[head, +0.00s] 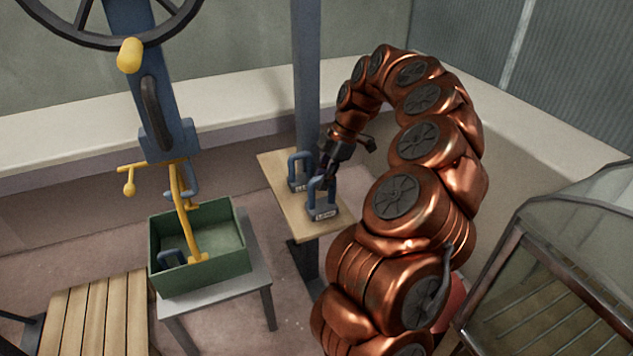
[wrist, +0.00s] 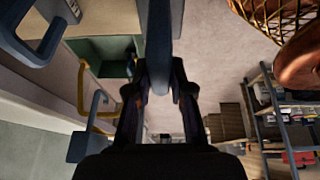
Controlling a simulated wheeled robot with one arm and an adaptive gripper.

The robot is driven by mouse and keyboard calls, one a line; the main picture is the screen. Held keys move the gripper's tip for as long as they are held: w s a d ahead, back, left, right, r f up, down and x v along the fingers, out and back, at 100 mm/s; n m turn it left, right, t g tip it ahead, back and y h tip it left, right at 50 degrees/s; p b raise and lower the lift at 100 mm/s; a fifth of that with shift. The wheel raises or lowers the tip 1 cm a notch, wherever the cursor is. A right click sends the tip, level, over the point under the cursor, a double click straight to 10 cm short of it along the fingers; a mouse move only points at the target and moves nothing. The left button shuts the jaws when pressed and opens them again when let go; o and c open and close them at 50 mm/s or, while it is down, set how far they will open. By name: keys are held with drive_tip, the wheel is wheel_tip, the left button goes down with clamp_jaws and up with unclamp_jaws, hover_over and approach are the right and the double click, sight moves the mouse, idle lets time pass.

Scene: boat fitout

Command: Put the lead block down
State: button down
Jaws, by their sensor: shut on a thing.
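My gripper (head: 325,167) is shut on the handle of a blue-grey lead block (head: 323,207), with the label facing the head camera. In the wrist view the handle (wrist: 159,60) stands between my two fingers. The block is upright at the near part of a wooden shelf (head: 335,228); I cannot tell whether its base touches the board. A second similar block (head: 298,182) stands just behind it on the same shelf, close to my gripper.
A green box (head: 225,270) on a grey stool (head: 212,306) stands left of the shelf, with a blue handle (head: 170,258) inside and a yellow lever (head: 180,205) over it. A slatted bench (head: 95,315) is front left.

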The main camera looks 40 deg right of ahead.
sight(323, 204)
drive_tip(key=shift+d, duration=0.1)
drive_tip(key=shift+w+d, duration=0.1)
drive_tip(key=shift+w, duration=0.05)
drive_tip(key=shift+f, duration=1.65)
drive_tip(key=shift+f, duration=0.15)
drive_tip(key=c, duration=1)
unclamp_jaws()
drive_tip(key=shift+c, duration=0.2)
drive_tip(key=v, duration=1.2)
